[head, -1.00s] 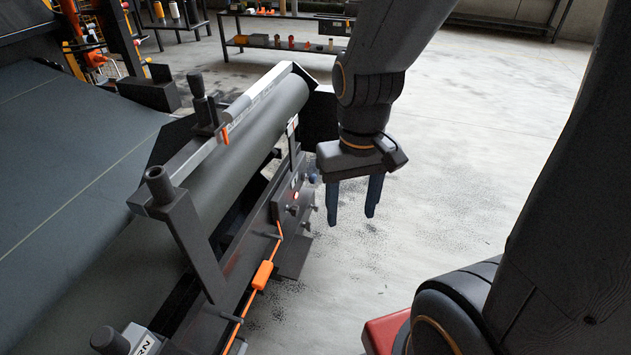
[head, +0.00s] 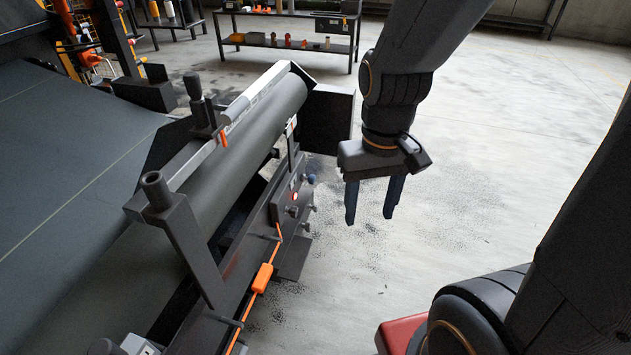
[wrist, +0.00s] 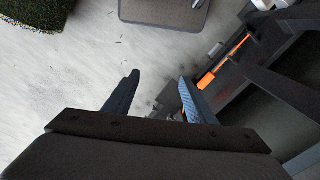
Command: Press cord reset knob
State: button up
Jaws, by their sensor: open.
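An orange cord (head: 251,302) with an orange grip (head: 263,277) runs along the side of the dark machine (head: 232,292). Past its upper end, a panel carries a small round red-and-white button (head: 294,196), a dark blue knob (head: 311,179) and small grey knobs (head: 312,208). I cannot tell which of these is the cord reset knob. My gripper (head: 370,219) hangs to the right of the panel, apart from it, open and empty, fingers pointing down. In the wrist view my gripper (wrist: 158,77) shows parted fingers, with the orange grip (wrist: 206,80) beyond the right one.
A grey roller (head: 255,140) under a frame lies left of the panel. A black box (head: 326,120) stands at its far end. A shelf (head: 285,42) with small items stands behind.

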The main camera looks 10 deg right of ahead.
jog(key=shift+w, duration=0.1)
jog(key=c, duration=0.3)
jog(key=shift+w+f+m+b, duration=0.2)
jog(key=shift+f+m+b, duration=0.1)
jog(key=shift+f, duration=0.05)
jog(key=c, duration=0.4)
jog(key=w+f+m+y+b, duration=0.1)
jog(key=w+f+m+b, duration=0.1)
jog(key=w+f+b, duration=0.1)
jog(key=w+f+m+g+y+b, duration=0.1)
jog(key=w+f+m+b, duration=0.2)
jog(key=w+f, duration=0.1)
jog(key=w+f+m+y+b, duration=0.2)
jog(key=w+f, duration=0.1)
jog(key=f, duration=0.1)
jog(key=shift+w+a+g+b, duration=0.3)
jog(key=shift+g+b, duration=0.1)
grip_shut()
jog(key=w+d+f+m+t+y+b, duration=0.2)
jog(key=w+f+m+y+b, duration=0.45)
jog(key=w+f, duration=0.5)
jog(key=w+d+f+m+t+y+b, duration=0.1)
jog(key=w+d+f+m+t+b, duration=0.3)
jog(key=w, duration=0.5)
jog(key=w+d+f+m+t+y+b, duration=0.2)
jog(key=w+d+f+m+b, duration=0.4)
jog(key=w+d, duration=0.3)
jog(key=shift+w+d+f+t+b, duration=0.4)
jog(key=shift+w+t+b, duration=0.35)
jog(key=shift+t+b, duration=0.15)
